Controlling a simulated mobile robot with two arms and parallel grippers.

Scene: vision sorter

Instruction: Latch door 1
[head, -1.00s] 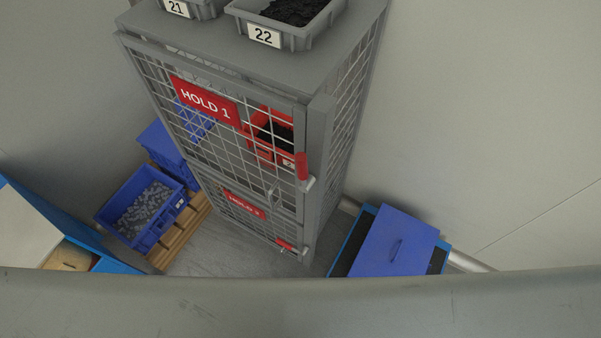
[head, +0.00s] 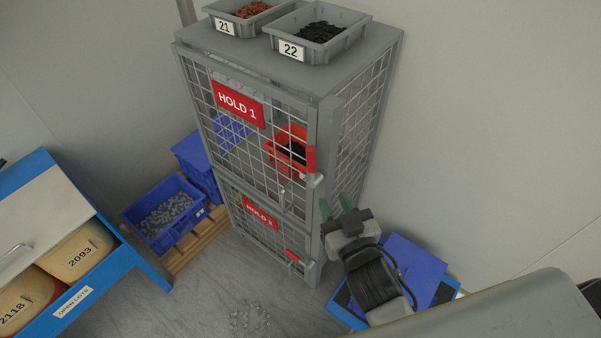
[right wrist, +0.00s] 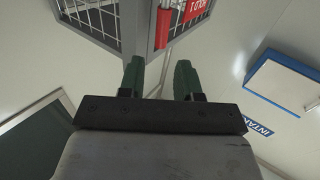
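Door 1 is the upper mesh door (head: 245,140) of a grey cage cabinet, with a red HOLD 1 sign (head: 238,104). Its latch has a red handle (head: 311,158) standing upright at the door's right edge, with a grey metal end below. I cannot tell whether the door is fully flush with the frame. My right gripper (head: 336,205) has two green fingers apart, empty, below and right of the latch. In the right wrist view, the red handle (right wrist: 163,27) shows beyond the open fingers (right wrist: 158,78), not touching them. My left gripper is out of view.
The lower HOLD 2 door (head: 262,228) has its own red latch handle (head: 292,255). Grey bins 21 (head: 224,27) and 22 (head: 291,49) stand on top. A blue-lidded bin (head: 418,266) is low beside my right gripper. A blue bench (head: 135,255) stands left.

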